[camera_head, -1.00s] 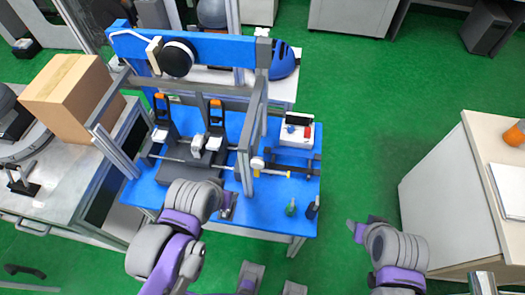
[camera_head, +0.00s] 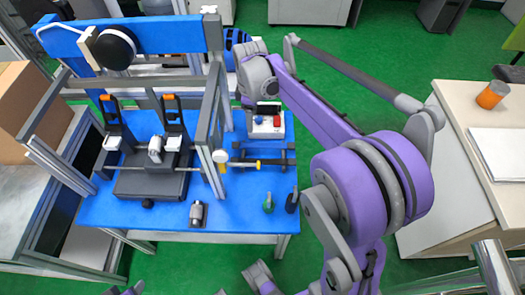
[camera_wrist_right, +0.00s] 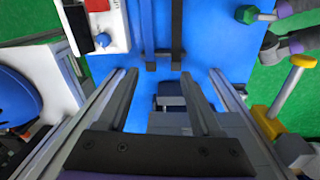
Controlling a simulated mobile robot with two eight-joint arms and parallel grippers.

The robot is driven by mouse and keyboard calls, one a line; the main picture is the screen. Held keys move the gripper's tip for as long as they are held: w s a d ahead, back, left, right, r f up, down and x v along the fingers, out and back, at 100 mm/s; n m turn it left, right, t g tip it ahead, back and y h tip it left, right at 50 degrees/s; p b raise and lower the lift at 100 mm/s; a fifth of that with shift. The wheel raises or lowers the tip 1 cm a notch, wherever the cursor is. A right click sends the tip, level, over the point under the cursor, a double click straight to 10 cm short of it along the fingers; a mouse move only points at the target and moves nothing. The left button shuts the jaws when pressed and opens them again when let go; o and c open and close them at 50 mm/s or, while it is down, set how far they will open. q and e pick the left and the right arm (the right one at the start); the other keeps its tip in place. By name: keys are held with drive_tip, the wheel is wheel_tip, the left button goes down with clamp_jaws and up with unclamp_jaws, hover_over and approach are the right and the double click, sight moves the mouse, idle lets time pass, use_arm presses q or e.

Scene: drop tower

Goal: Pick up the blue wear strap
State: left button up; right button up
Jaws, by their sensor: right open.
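A rounded blue thing with dark parts (camera_head: 236,38) shows behind the frame's right post in the head view; a blue curved shell also shows at the left of the wrist view (camera_wrist_right: 14,112). My right gripper (camera_wrist_right: 160,74) is open, its two fingers apart with nothing held between them. It is over the back right of the blue table (camera_head: 240,220), by a white box with a red button (camera_head: 264,124). In the head view my wrist hides part of the area behind it.
The grey frame with a blue top beam (camera_head: 165,38) stands close left of my right gripper. A yellow-ended rod (camera_head: 245,162), a grey cylinder (camera_head: 198,213) and a green-topped item (camera_head: 268,203) are on the table. A pale bench (camera_head: 460,165) stands at the right.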

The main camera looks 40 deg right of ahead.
drive_tip(key=w+d+f+n+b, duration=0.1)
drive_tip(key=w+d+f+n, duration=0.1)
drive_tip(key=w+d+f, duration=0.1)
drive_tip(key=b, duration=0.2)
hover_over(257, 145)
drive_tip(key=shift+g, duration=0.4)
wheel_tip(257, 145, down, 10)
drive_tip(key=shift+r, duration=0.25)
drive_tip(key=shift+f+b, duration=0.5)
drive_tip(key=shift+f, duration=2.5)
clamp_jaws()
